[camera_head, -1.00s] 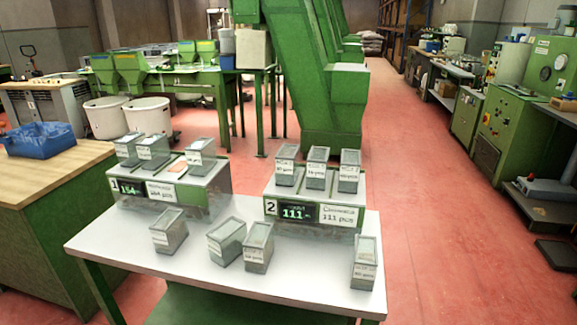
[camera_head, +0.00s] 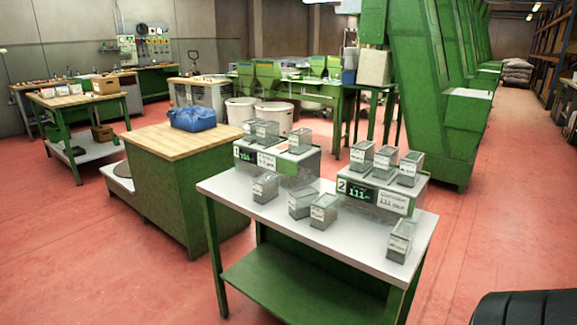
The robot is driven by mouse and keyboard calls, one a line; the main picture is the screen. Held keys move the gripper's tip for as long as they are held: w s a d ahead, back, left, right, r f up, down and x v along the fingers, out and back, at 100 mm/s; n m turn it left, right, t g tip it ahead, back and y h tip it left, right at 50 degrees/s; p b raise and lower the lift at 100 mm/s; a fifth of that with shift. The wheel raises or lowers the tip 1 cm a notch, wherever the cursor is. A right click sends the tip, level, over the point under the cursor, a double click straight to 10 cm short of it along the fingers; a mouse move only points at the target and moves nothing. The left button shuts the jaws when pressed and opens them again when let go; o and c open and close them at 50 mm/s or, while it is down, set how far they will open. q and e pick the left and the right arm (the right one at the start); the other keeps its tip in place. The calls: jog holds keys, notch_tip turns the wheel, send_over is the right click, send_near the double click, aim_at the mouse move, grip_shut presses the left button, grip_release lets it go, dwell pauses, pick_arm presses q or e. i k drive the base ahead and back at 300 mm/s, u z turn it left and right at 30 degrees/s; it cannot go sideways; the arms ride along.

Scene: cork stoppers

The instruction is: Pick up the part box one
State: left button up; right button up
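Several small grey part boxes with white labels stand on a white-topped table (camera_head: 235,197) at centre right. Some stand loose on the tabletop: one at the left (camera_head: 265,187), two close together in the middle (camera_head: 300,203), and one near the right end (camera_head: 401,240). Others sit on top of the scale unit marked 1 (camera_head: 300,166) and the scale unit marked 2 (camera_head: 392,199). The labels are too small to read, so I cannot tell which is part box one. Neither of my grippers is in view.
A wooden-topped green bench (camera_head: 185,141) with a blue bin (camera_head: 193,118) stands left of the table. Another green bench (camera_head: 80,98) is farther left. Tall green machinery (camera_head: 432,95) rises behind. The red floor (camera_head: 100,270) is clear at front left.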

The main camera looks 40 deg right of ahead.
aim_at(362, 153)
jog(key=u, duration=0.95)
jog(key=i, duration=0.4)
jog(key=z, duration=1.05)
jog(key=i, duration=1.5)
jog(key=z, duration=1.3)
